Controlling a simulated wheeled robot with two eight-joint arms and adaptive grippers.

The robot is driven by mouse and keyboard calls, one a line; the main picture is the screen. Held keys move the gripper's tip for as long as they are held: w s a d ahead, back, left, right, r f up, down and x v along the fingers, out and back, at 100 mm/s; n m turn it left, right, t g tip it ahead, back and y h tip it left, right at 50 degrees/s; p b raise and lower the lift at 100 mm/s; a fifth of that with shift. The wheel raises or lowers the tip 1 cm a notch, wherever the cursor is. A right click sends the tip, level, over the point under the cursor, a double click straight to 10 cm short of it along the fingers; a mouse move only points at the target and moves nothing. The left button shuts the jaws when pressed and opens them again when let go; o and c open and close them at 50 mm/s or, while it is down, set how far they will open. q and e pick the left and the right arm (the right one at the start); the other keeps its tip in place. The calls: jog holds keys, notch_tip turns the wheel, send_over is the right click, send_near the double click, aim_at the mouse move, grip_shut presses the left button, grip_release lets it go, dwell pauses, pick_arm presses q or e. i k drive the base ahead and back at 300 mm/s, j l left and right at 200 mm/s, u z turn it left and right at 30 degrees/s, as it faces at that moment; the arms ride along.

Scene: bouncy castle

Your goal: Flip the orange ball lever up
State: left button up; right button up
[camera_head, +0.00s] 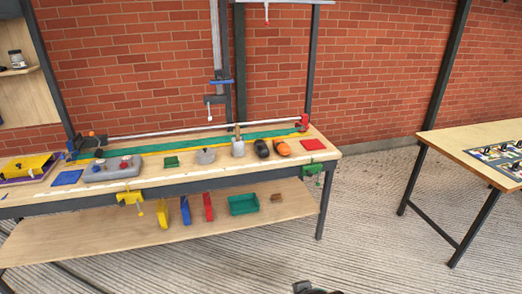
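A small orange ball (92,133) shows at the left end of the workbench (200,178), beside the dark end piece of a long metal rail (190,130). It is too small to tell whether it sits on a lever or which way that lever points. A dark piece (316,288) at the bottom edge, right of the middle, looks like the tip of my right gripper. It is cut off by the frame, so its opening is hidden, and it is well apart from the bench. My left gripper is out of view.
The bench holds a grey block (112,168), an orange-and-black object (282,148), a red square (312,144) and a yellow object (28,166). A green bin (243,204) is on the lower shelf. Another table (475,150) stands right; floor between is clear.

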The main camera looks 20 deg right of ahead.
aim_at(95, 137)
jog(key=i+j+u, duration=0.25)
jog(key=i+j, duration=0.15)
jog(key=j, duration=0.2)
jog(key=i+j+u, duration=0.25)
jog(key=i+j, duration=0.2)
jog(key=i, duration=0.6)
jog(key=i+l, duration=0.15)
jog(key=i, duration=0.5)
jog(key=i+u, duration=0.1)
jog(key=u, duration=1.05)
